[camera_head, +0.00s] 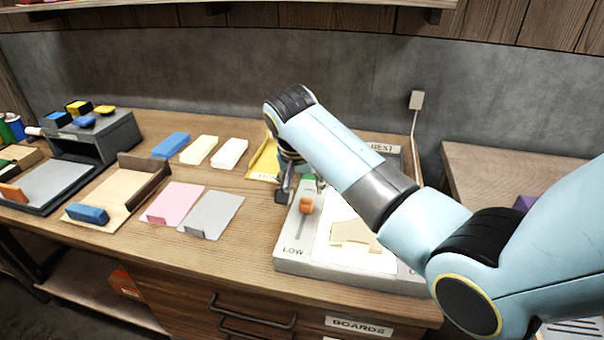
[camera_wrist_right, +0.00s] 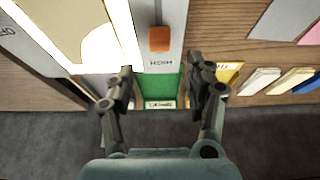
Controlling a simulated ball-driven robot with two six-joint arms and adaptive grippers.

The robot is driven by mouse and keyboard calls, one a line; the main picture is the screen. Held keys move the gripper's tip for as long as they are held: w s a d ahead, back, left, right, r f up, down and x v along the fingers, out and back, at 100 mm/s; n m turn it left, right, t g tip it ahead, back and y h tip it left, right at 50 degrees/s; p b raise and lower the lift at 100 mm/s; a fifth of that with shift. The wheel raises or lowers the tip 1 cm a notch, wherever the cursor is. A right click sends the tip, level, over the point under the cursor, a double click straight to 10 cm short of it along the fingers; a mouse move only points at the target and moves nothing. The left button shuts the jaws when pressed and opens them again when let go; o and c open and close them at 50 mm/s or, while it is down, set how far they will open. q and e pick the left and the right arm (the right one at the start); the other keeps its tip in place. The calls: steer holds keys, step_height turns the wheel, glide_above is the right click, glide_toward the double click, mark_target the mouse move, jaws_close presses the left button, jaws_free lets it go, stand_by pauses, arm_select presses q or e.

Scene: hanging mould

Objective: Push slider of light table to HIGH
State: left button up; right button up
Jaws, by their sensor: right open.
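The light table (camera_head: 285,262) is a grey box with a glowing white panel, on the wooden bench. Its orange slider knob (camera_head: 306,205) stands near the far end of the slot, away from the LOW label at the near end. In the right wrist view the knob (camera_wrist_right: 159,39) lies close to the HIGH label (camera_wrist_right: 160,62). My right gripper (camera_wrist_right: 160,72) is open and empty, its fingers spread either side of the HIGH end, apart from the knob. In the head view the right gripper (camera_head: 287,190) is partly hidden by its own arm. My left gripper is not in view.
A green patch (camera_wrist_right: 160,86) lies beyond the HIGH label. A yellow tray (camera_head: 262,162) stands just left of the light table. White and blue blocks, pink (camera_head: 176,203) and grey boards (camera_head: 213,213) lie further left. A cable runs down the wall behind.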

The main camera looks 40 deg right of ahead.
steer(key=shift+v, duration=2.05)
